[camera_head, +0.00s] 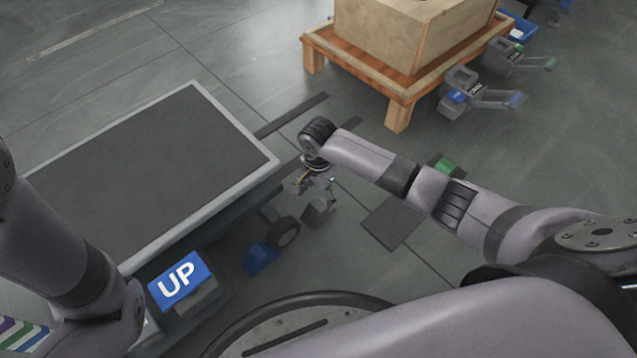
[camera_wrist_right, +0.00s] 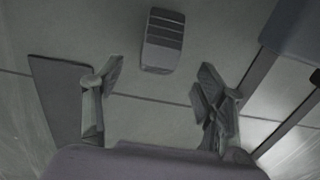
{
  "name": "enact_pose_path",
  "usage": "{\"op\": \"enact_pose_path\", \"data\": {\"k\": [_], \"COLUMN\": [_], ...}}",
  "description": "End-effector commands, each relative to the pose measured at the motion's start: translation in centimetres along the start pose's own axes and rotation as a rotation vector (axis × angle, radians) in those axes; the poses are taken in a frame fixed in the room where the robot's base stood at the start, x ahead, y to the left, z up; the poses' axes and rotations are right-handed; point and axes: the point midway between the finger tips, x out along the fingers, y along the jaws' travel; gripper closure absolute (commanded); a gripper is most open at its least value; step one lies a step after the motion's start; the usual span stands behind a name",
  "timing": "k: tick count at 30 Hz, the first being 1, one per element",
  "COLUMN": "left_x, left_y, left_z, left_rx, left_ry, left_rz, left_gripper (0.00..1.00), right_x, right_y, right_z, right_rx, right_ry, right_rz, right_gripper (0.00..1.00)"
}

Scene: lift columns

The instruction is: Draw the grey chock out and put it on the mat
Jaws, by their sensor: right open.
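The grey chock (camera_head: 318,211) lies on the floor close to the black wheel (camera_head: 286,232) of the lift cart. In the right wrist view the ribbed chock (camera_wrist_right: 163,42) shows ahead of the fingers, near the middle of the gap. My right gripper (camera_head: 318,184) is just above and behind the chock in the head view. It is open and empty; its two fingers (camera_wrist_right: 156,82) stand wide apart. The dark grey mat (camera_head: 395,221) lies bare on the floor to the right; it also shows at the left of the wrist view (camera_wrist_right: 60,100). My left gripper is out of view.
The lift cart (camera_head: 255,150) with a dark deck stands left of the chock. A blue chock (camera_head: 261,259) sits at the wheel's other side. A blue UP pedal (camera_head: 180,282) is nearby. A green object (camera_head: 446,165) and a wooden pallet (camera_head: 400,113) with a crate lie beyond.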

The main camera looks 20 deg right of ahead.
Motion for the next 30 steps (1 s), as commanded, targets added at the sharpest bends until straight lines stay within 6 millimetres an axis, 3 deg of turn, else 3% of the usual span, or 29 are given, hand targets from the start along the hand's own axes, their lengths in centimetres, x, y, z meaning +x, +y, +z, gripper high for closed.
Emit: {"op": "enact_pose_path", "data": {"k": [3, 9, 30], "left_x": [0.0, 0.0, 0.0], "left_y": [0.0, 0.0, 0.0], "left_z": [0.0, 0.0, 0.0], "left_rx": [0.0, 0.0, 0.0], "left_ry": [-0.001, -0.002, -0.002], "left_rz": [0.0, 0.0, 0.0], "left_gripper": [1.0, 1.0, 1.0], "right_x": [-2.4, -4.7, -5.2], "right_y": [-0.1, 0.0, 0.0], "right_z": [0.0, 0.0, 0.0], "right_rx": [0.0, 0.0, 0.0], "right_ry": [0.0, -0.001, 0.0], "right_rz": [-0.003, -0.001, 0.0], "right_gripper": [0.35, 0.35, 0.35]}}
